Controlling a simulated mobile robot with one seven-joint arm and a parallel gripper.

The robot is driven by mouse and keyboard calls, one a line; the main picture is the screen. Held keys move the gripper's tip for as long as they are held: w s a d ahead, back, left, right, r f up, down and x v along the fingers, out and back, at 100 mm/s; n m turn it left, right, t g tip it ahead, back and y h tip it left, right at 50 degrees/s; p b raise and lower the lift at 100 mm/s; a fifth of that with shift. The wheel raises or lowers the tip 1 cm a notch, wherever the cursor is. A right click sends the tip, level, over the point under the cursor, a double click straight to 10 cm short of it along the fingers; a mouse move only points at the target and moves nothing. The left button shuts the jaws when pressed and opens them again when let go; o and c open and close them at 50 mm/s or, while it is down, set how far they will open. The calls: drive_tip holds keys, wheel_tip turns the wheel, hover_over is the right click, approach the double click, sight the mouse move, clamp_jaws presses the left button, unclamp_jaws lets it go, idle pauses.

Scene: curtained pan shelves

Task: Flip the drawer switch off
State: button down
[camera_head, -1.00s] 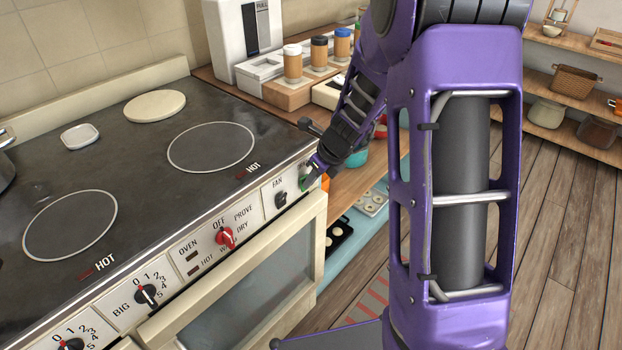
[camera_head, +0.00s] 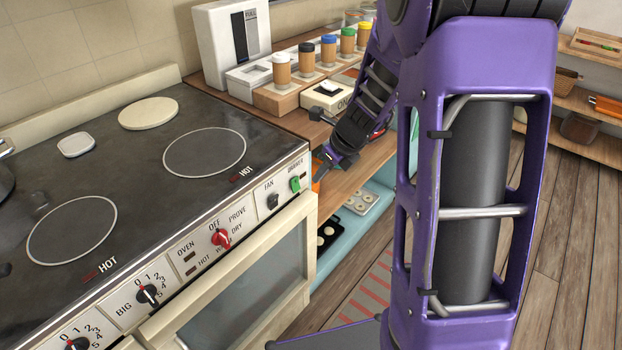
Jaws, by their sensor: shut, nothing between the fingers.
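The drawer switch (camera_head: 295,184) is a small green switch at the right end of the stove's front panel. Its label above is small and hard to read. I cannot tell which way the switch is tipped. My gripper (camera_head: 319,182) is shut and empty. It is just to the right of the switch, past the panel's right end, with a visible gap between them. Its fingertips are small in the view and point down and left.
The black fan switch (camera_head: 272,201) is left of the green one. A red oven knob (camera_head: 221,238) and black burner knobs (camera_head: 148,294) run further left. The wooden counter (camera_head: 352,180) is close behind my gripper, with several lidded jars (camera_head: 307,57) at the back.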

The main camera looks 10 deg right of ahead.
drive_tip(key=v, duration=0.4)
drive_tip(key=shift+s+d+r+p, duration=0.1)
drive_tip(key=shift+s+r+p, duration=0.05)
drive_tip(key=shift+r+p, duration=0.25)
drive_tip(key=shift+f, duration=0.1)
drive_tip(key=f+b, duration=0.1)
drive_tip(key=b, duration=0.2)
drive_tip(key=shift+d+f+b, duration=0.15)
drive_tip(key=shift+d+b, duration=0.2)
drive_tip(key=shift+b, duration=0.05)
